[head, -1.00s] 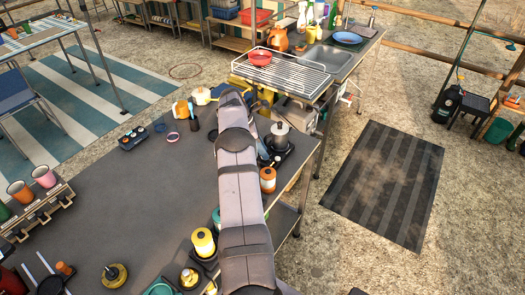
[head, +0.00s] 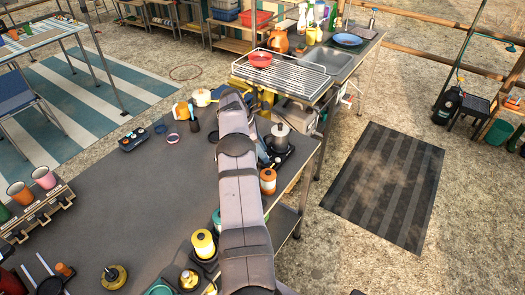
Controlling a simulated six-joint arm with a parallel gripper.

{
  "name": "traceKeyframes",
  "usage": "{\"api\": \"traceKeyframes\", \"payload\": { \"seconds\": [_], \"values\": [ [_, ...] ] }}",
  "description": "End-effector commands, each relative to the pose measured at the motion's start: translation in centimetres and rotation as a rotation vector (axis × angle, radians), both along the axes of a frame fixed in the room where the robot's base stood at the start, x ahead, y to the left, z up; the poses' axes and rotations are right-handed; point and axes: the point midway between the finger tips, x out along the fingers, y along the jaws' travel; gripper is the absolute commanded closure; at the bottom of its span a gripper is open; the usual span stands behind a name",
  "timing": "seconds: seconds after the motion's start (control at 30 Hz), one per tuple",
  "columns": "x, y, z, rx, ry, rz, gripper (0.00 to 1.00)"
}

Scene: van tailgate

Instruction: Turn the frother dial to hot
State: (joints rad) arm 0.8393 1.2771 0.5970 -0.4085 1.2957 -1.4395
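A grey lidded pot or jug (head: 280,135) stands on a dark base at the right edge of the dark table; it may be the frother, but I cannot be sure. No dial or hot marking can be made out at this size. My arm rises from the bottom of the head view, reaches across the table and bends down close to the left of this pot. My gripper is hidden behind my own arm, so its fingers and their distance to the dial do not show.
An orange and white jar (head: 268,181) stands just in front of the pot. A yellow canister (head: 203,244) is left of my arm. The middle of the table (head: 130,205) is largely clear.

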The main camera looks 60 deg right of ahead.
Motion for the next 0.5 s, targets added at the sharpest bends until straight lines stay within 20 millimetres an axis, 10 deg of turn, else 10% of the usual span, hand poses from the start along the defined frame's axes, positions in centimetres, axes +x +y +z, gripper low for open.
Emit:
{"api": "traceKeyframes", "payload": {
  "seconds": [0.5],
  "values": [
    [-0.13, 0.1, 0.12, 0.001, 0.001, 0.085, 0.59]
  ]
}}
